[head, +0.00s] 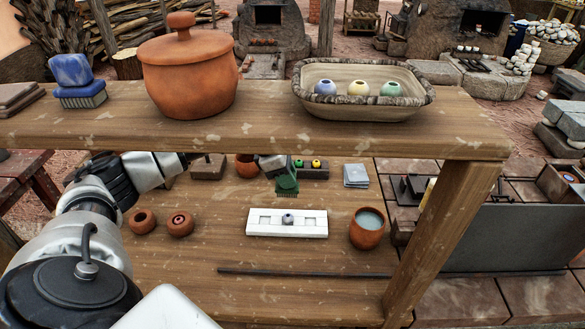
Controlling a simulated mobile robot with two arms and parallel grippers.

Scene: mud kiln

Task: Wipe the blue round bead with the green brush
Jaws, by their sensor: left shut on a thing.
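My left gripper (272,164) is under the upper shelf, shut on the green brush (287,183), whose bristles point down. The brush is above and behind the white block (262,229), apart from it. A small round grey-blue bead (288,218) sits in the middle of the white block, between two square recesses. Another blue round bead (325,87) lies in the oval tray (362,110) on the upper shelf, beside a yellow bead (359,88) and a green bead (390,90). My right gripper is not in view.
The upper shelf (270,135) hides part of my left arm. It bears a clay pot (188,75) and a blue brush (76,80). Below, a cup of liquid (367,228) stands right of the block, two clay pieces (160,222) left, a thin dark rod (300,273) in front.

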